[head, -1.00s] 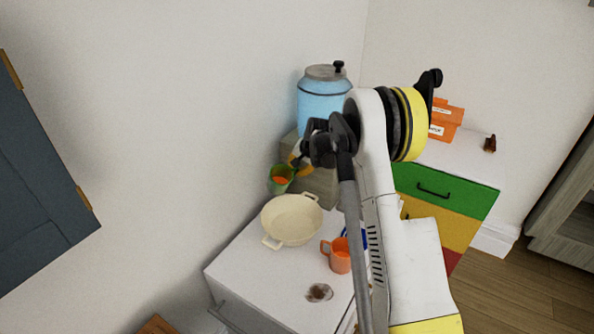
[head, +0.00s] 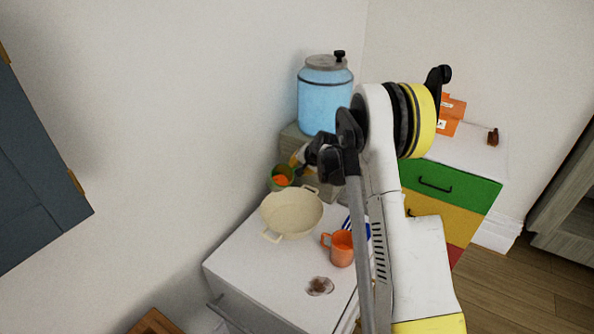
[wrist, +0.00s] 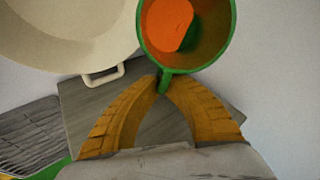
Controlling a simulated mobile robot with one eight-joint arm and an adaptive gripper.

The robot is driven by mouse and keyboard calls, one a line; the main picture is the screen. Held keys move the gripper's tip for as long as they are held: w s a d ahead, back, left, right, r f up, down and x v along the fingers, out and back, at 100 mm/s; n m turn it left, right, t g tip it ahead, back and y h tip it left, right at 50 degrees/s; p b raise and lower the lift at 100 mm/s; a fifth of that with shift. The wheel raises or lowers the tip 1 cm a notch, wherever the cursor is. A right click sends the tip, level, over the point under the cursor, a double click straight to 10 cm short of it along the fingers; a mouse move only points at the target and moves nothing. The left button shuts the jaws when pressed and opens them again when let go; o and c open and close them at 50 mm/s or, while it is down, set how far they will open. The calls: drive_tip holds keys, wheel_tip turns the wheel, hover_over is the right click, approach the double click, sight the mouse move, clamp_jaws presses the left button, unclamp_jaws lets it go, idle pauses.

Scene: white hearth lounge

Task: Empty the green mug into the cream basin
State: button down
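The green mug (head: 274,186) is held up behind the cream basin, near the wall, with orange contents visible inside. In the wrist view the mug (wrist: 232,22) shows its open mouth and the orange contents (wrist: 166,24). My gripper (wrist: 163,80) has its yellow fingers closed on the mug's handle; it also shows in the head view (head: 298,160). The cream basin (head: 291,212) stands on the white cabinet top, apparently empty. In the wrist view the basin (wrist: 65,35) is left of the mug, its handle pointing down.
An orange mug (head: 342,249) stands right of the basin on the white cabinet top (head: 250,270). A brown-stained clear item (head: 319,286) lies in front. A blue drink dispenser (head: 325,100) stands on a grey block (head: 318,182) behind. A coloured drawer unit (head: 450,190) is at right.

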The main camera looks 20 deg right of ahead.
drive_tip(key=shift+f+t+b, duration=0.6)
drive_tip(key=shift+t+b, duration=0.55)
drive_tip(key=shift+t, duration=0.15)
drive_tip(key=shift+s+d+r+t+y+b, duration=0.1)
drive_tip(key=shift+s+r+t+y+b, duration=0.15)
drive_tip(key=shift+t+b, duration=0.55)
drive_tip(key=shift+r+t, duration=0.15)
drive_tip(key=shift+t, duration=0.25)
drive_tip(key=shift+r+t+b, duration=0.2)
drive_tip(key=shift+t+b, duration=0.2)
drive_tip(key=shift+b, duration=0.35)
drive_tip(key=m+b, duration=0.2)
drive_tip(key=m, duration=0.1)
drive_tip(key=shift+t, duration=0.3)
drive_tip(key=shift+s+r+m+b, duration=0.15)
drive_tip(key=shift+m+b, duration=0.15)
drive_tip(key=shift+m, duration=0.45)
drive_tip(key=shift+w+r+m+b, duration=0.1)
drive_tip(key=shift+m+b, duration=0.2)
drive_tip(key=shift+m, duration=0.45)
drive_tip(key=shift+s+f+t+y+b, duration=0.1)
drive_tip(key=shift+t+y+b, duration=0.2)
drive_tip(key=shift+b, duration=0.15)
